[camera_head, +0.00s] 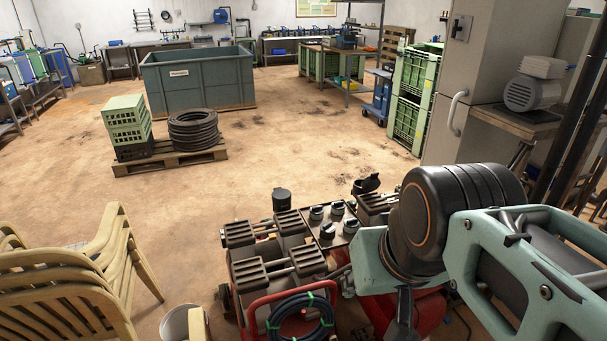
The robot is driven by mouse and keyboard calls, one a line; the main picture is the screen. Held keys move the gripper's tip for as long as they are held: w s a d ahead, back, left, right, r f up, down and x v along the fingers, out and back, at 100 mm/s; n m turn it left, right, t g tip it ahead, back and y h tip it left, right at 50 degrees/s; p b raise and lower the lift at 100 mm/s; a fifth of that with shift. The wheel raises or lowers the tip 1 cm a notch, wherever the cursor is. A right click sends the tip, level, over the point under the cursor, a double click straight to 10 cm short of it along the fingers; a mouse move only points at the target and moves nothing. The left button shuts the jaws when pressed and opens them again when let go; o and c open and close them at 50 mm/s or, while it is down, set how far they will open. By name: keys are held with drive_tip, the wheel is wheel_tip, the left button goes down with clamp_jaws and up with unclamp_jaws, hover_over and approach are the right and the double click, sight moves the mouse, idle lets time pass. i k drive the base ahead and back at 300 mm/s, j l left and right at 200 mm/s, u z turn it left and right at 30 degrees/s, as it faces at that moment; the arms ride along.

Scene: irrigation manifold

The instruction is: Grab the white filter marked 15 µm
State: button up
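I cannot make out a white filter marked 15 µm anywhere in the head camera view, and no such marking is legible. My gripper's fingers do not show in this view. A large teal and black jointed arm, which looks like mine, fills the lower right and hides what lies behind it.
A red-framed cart (252,308) with dark blocks and a coiled hose (300,318) stands in front. Beige chairs (75,285) and a white bucket (177,325) are lower left. A pallet (170,160), a grey-green tank (200,80) and green crates (412,90) stand farther back. The middle floor is clear.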

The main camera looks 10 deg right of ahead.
sight(351, 225)
drive_tip(key=u, duration=1.2)
drive_tip(key=l+u, duration=0.15)
drive_tip(key=u, duration=0.3)
drive_tip(key=k+l+u, duration=0.1)
drive_tip(key=u, duration=0.3)
drive_tip(key=k+l, duration=0.2)
drive_tip(key=l, duration=0.15)
drive_tip(key=k+l, duration=0.2)
drive_tip(key=l, duration=0.15)
drive_tip(key=k+l, duration=0.15)
drive_tip(key=l, duration=0.2)
drive_tip(key=k+l, duration=0.2)
drive_tip(key=l, duration=0.1)
